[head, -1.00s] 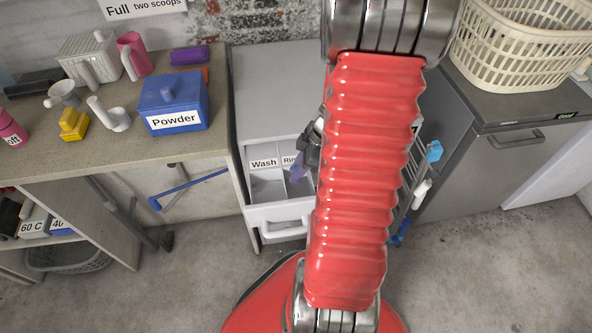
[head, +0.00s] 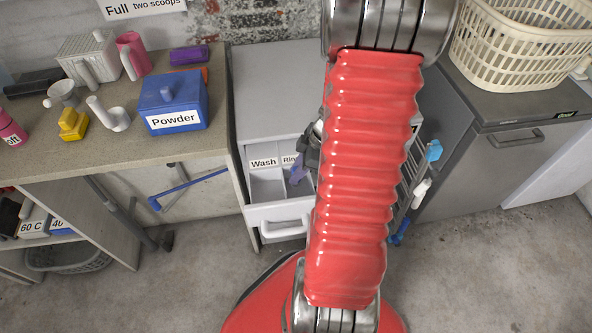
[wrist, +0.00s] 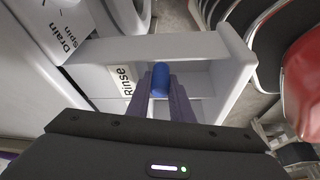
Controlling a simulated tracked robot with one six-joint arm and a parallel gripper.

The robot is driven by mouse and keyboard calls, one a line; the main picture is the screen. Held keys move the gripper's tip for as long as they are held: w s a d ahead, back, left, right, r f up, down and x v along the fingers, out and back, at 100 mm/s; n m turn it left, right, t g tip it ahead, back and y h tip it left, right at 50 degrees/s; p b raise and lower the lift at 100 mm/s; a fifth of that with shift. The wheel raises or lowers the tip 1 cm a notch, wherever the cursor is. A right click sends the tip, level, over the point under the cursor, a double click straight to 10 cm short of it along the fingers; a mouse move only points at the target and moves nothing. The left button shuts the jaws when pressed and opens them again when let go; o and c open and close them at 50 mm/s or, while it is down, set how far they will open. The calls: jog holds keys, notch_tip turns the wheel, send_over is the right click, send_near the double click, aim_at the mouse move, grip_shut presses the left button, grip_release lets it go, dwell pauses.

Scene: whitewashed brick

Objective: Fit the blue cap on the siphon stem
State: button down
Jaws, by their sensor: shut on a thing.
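The blue cap (wrist: 160,74) is between the purple fingertips of my gripper (wrist: 160,88) in the wrist view. My gripper is shut on it, over the compartment marked Rinse in the open drawer (wrist: 188,47). The siphon stem cannot be made out; the cap and fingers cover that spot. I cannot tell whether the cap touches a stem. In the head view my gripper (head: 298,172) shows only in part at the left edge of my red arm, at the drawer, and the cap is hidden.
The drawer's Wash compartment (head: 268,187) looks empty. Drawer walls stand close around my fingers. A counter on the left holds a blue Powder box (head: 173,104) and several jugs and scoops. A rack with blue and white items (head: 421,190) stands right of my arm.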

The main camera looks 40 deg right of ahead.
jog(key=shift+f, duration=0.35)
jog(key=c, duration=1.5)
grip_release()
jog(key=shift+r, duration=0.1)
jog(key=v, duration=1.3)
jog(key=shift+r, duration=0.3)
